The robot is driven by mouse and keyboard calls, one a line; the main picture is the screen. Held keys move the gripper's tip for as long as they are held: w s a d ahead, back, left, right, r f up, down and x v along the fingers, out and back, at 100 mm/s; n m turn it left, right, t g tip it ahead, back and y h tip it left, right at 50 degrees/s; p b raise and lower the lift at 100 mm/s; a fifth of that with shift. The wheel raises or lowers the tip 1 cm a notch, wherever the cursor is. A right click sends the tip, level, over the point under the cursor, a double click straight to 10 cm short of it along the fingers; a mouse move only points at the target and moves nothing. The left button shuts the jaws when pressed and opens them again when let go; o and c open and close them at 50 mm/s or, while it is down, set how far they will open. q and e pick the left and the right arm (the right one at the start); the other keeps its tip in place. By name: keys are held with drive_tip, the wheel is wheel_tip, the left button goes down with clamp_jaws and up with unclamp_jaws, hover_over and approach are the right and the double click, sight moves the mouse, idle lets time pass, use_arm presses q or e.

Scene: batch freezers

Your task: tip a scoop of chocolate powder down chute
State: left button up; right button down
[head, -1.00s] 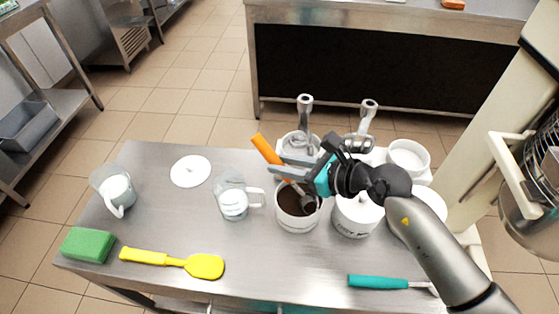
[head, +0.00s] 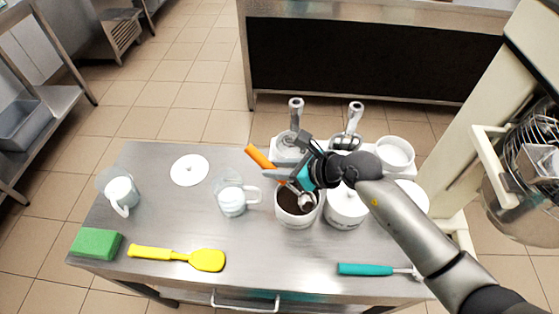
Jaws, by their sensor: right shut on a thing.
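My right gripper (head: 281,171) is shut on the orange handle (head: 259,156) of a scoop, above the chocolate powder tub. The handle tilts up to the left. The grey scoop end (head: 306,199) is at the tub's mouth, partly hidden by the gripper; I cannot tell how much powder is in it. The white round tub (head: 296,222) stands open on the steel table with dark brown chocolate powder (head: 289,203) inside. I cannot make out a chute. My left gripper is not in view.
A lidded white tub (head: 344,214) stands close right of the powder tub, and a clear jug (head: 231,198) close left. Metal-handled tools (head: 296,113) stand behind. A yellow spatula (head: 205,260), green sponge (head: 95,243) and teal-handled tool (head: 365,269) lie in front. A machine (head: 480,110) rises at right.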

sight(257, 153)
drive_tip(key=shift+a, duration=0.15)
drive_tip(key=shift+w+r+p, duration=0.1)
drive_tip(key=shift+r+p, duration=0.15)
drive_tip(key=shift+p, duration=0.25)
drive_tip(key=r+p, duration=0.3)
drive_tip(key=r, duration=0.1)
drive_tip(key=shift+w+a+p, duration=0.15)
drive_tip(key=shift+a+p, duration=0.15)
drive_tip(key=shift+p, duration=0.1)
drive_tip(key=h+p, duration=0.1)
drive_tip(key=a+g+h+p, duration=0.1)
drive_tip(key=p, duration=0.1)
drive_tip(key=shift+w+a+r, duration=0.15)
drive_tip(key=shift+w+r, duration=0.1)
drive_tip(key=shift+w, duration=0.1)
drive_tip(key=shift+w+a+g+h+p, duration=0.2)
drive_tip(key=shift+a+g+h+p, duration=0.3)
drive_tip(key=shift+p, duration=0.4)
drive_tip(key=shift+w+h, duration=0.1)
drive_tip(key=shift+h, duration=0.3)
